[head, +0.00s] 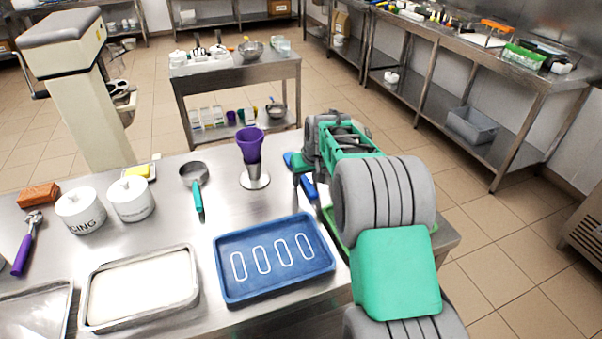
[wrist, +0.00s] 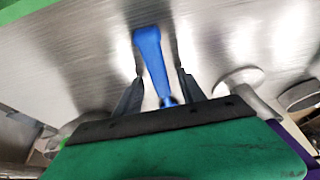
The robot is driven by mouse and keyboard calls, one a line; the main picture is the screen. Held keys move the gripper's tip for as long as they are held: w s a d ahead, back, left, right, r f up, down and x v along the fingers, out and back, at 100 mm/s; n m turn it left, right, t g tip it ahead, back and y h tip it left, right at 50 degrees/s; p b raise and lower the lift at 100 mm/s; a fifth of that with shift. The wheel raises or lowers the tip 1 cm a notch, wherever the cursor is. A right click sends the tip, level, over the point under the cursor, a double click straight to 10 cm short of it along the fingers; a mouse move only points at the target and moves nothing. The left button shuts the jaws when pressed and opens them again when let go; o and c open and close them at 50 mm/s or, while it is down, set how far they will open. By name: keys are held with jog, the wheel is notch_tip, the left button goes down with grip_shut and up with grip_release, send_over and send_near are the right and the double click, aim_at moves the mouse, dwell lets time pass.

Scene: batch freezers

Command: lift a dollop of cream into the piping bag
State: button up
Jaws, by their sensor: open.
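My gripper (head: 299,168) is low over the right part of the steel table, partly hidden by my arm in the head view. In the wrist view its jaws (wrist: 158,78) are open, with a blue handle (wrist: 150,50) between them and gaps at both sides. The blue handle also shows in the head view (head: 309,189); its tool end is hidden. The purple piping bag (head: 250,146) stands open-topped in a metal holder (head: 255,180), left of my gripper. Two white tubs (head: 80,211) stand at the left, one lettered "ICING". I cannot see inside them.
A blue tray (head: 225,287) with white outlines and a metal tray (head: 140,325) with a white surface lie in front. A green-handled sieve or scoop (head: 198,200) lies left of the holder. A purple-handled tool (head: 22,253) and an orange-brown block (head: 38,195) are far left.

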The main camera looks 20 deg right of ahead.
jog(key=shift+f, duration=0.15)
grip_shut()
dwell(0.5)
